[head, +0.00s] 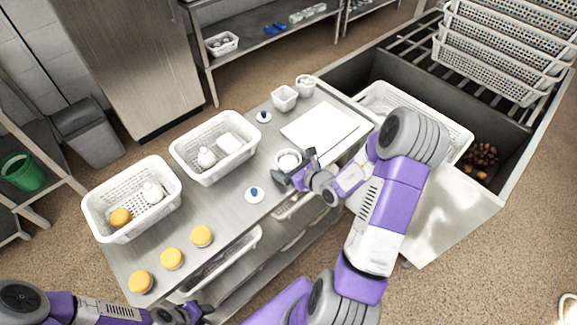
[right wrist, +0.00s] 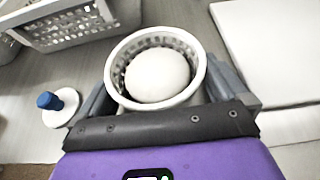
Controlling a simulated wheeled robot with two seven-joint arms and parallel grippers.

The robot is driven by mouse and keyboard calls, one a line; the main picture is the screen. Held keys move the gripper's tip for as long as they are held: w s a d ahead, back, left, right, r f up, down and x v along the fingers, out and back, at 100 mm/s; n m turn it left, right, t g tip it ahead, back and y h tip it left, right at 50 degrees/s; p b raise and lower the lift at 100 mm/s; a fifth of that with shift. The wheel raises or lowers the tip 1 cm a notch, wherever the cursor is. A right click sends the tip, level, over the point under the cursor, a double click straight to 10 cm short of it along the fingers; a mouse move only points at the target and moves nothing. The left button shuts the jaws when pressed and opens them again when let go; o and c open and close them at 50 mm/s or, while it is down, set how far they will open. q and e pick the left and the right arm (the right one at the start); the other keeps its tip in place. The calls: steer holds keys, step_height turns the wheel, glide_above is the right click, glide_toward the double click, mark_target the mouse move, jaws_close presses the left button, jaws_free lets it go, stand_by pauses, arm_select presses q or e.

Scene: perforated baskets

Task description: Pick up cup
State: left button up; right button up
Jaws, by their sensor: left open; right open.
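A white perforated cup (head: 288,160) with a smooth white rounded object inside stands on the grey table. My right gripper (head: 296,172) is open at the cup. In the right wrist view the same cup (right wrist: 117,88) sits between the two fingers of my right gripper (right wrist: 158,82), one on each side; I cannot tell whether they touch it. The cup's lower part is hidden by the gripper. Two other white containers (head: 285,98) (head: 305,86) stand at the table's far end. My left gripper (head: 195,313) is open and empty at the bottom edge, away from the cup.
White lids with blue knobs (head: 254,196) (head: 264,117) lie near the cup. A white board (head: 320,128) lies to its right. Two white baskets (head: 108,226) (head: 190,172) and several yellow round items (head: 172,259) stand left. Stacked baskets (head: 500,60) are at upper right.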

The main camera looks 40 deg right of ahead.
steer(key=shift+w, duration=0.1)
steer(key=shift+c, duration=0.5)
steer(key=c, duration=0.8)
steer(key=shift+o, duration=0.2)
steer(key=shift+r, duration=0.1)
